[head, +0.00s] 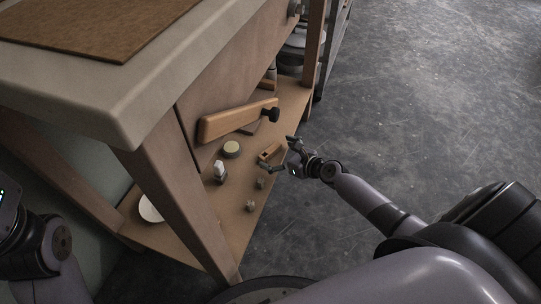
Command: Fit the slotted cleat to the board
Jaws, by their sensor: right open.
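A small orange-brown wooden block with a dark slot (270,152), which looks like the slotted cleat, lies on the low shelf under the bench. A longer orange wooden piece (228,121) with a black knob at its right end is behind it; I cannot tell whether this is the board. My right gripper (284,153) is open at the shelf's right edge, its fingers spread close to the right end of the block. I cannot tell whether they touch it. Part of my left arm shows at the lower left, but its gripper is out of view.
A round pale-topped tin (231,149), a whitish upright item (219,171) and small grey cubes (250,206) stand on the shelf (236,226). A white round item (150,209) lies at left. The bench leg (186,200) and overhanging top (130,110) limit access. Floor at right is clear.

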